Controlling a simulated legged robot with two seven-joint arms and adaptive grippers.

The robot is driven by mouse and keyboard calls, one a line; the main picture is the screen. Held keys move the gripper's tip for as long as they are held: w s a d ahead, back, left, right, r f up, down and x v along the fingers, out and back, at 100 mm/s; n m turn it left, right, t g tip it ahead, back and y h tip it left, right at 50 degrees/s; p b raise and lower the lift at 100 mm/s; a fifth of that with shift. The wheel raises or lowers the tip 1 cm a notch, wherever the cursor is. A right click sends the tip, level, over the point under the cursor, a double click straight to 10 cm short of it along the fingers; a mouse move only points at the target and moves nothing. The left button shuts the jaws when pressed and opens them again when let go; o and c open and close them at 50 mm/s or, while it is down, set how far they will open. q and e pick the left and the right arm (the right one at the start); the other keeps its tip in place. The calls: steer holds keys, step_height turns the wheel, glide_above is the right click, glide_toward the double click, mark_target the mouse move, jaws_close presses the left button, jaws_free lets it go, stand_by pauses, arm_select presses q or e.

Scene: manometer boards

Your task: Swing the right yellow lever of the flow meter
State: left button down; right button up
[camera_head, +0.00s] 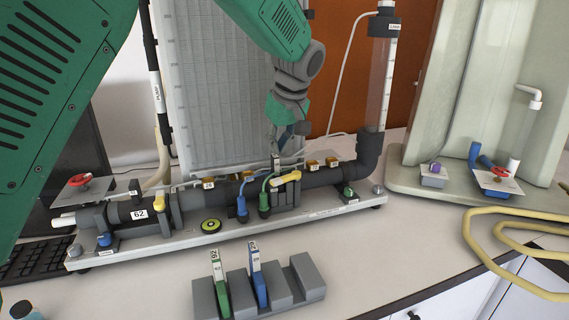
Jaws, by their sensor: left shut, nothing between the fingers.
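The flow meter (328,176) is a dark horizontal pipe on a pale base plate, with a clear upright tube at its right end. Its right yellow lever (285,180) lies roughly sideways on the pipe, right of the blue and green plugs. Its left yellow lever (159,203) sits near the pipe's left end. My left gripper (279,138) points down from above, shut and empty. In the picture it is just above the right lever; whether it touches anything there is unclear. The fingertips are small and partly blend with the parts behind. My right gripper is out of view.
A grey rack (304,277) with a green and a blue tagged plug stands in front. A yellow hose (487,258) lies at right beside a pale board (395,176) with a red valve. A keyboard (32,262) lies at left. The counter right of the rack is clear.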

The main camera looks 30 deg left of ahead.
mark_target(268, 180)
arm_select(q)
steer(key=x, duration=0.9)
steer(key=shift+a+r, duration=0.15)
steer(key=shift+a, duration=0.2)
steer(key=shift+f, duration=0.35)
steer(key=shift+d, duration=0.15)
